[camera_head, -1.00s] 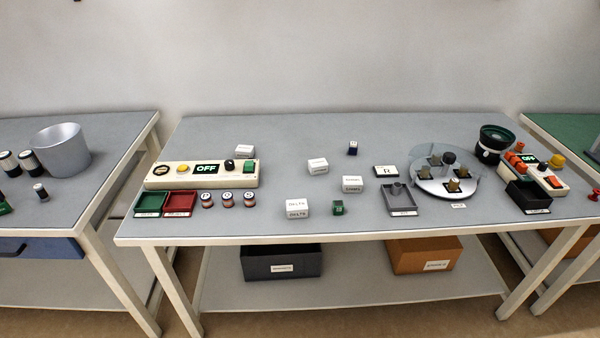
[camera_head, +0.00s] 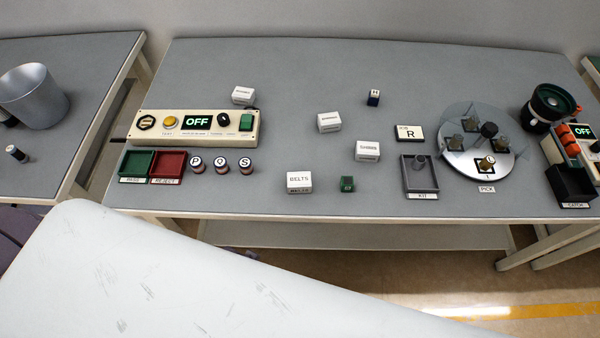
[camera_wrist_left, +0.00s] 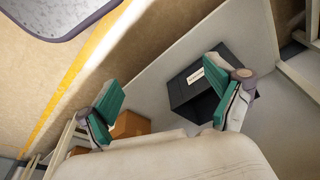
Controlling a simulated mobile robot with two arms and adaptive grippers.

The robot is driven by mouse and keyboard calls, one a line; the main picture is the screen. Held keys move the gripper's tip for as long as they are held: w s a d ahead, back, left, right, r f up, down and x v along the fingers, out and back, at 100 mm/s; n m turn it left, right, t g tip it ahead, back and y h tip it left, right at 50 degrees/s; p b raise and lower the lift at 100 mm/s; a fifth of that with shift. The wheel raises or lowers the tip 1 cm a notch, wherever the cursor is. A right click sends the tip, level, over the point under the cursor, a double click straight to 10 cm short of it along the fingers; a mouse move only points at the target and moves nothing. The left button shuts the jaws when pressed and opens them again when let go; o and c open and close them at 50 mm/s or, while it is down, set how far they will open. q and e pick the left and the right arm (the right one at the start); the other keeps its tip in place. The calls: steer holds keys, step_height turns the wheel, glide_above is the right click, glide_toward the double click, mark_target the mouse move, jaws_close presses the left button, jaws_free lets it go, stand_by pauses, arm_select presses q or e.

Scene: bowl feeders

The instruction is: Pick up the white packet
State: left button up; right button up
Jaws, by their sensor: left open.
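Several small white packets lie on the grey table in the head view. One marked BELTS (camera_head: 299,180) is at the front. Others are a middle-right packet (camera_head: 367,152), a middle packet (camera_head: 329,122) and a packet behind the control panel (camera_head: 243,95); their print is hard to read. I cannot tell which one the task means. My left gripper (camera_wrist_left: 165,75) shows in the left wrist view with its green-padded fingers wide apart and nothing between them. It faces the area under the table, and no packet shows there. My right gripper is not in view.
A dark bin (camera_wrist_left: 181,94) and orange-brown bin (camera_wrist_left: 131,124) are below. My pale arm covers the head view's lower left.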

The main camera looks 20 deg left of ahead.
arm_select(q)
steer(key=w+r+p, duration=0.3)
steer(key=r, duration=1.4)
step_height(320, 180, up, 10)
steer(key=n+h+p, duration=0.1)
steer(key=n+h, duration=0.1)
steer(key=h, duration=0.1)
glide_above(299, 179)
steer(key=s+d, duration=0.4)
steer(key=s, duration=0.1)
steer(key=shift+s+a+r, duration=0.1)
steer(key=shift+s+a, duration=0.05)
steer(key=shift+a, duration=0.05)
steer(key=w+a+r+n+g+y+p, duration=0.1)
steer(key=w+a+r+n+g+y, duration=0.2)
steer(key=w+r, duration=0.35)
steer(key=shift+n+t, duration=0.3)
steer(key=shift+n, duration=0.2)
steer(key=f, duration=0.4)
steer(key=s+f+p, duration=0.1)
steer(key=f, duration=0.2)
steer(key=shift+a, duration=0.35)
steer(key=shift+s+f+p, duration=0.1)
steer(key=shift+f+p, duration=0.55)
steer(key=shift+f, duration=1.95)
steer(key=c, duration=1.2)
steer(key=shift+c, duration=0.6)
steer(key=shift+r, duration=0.15)
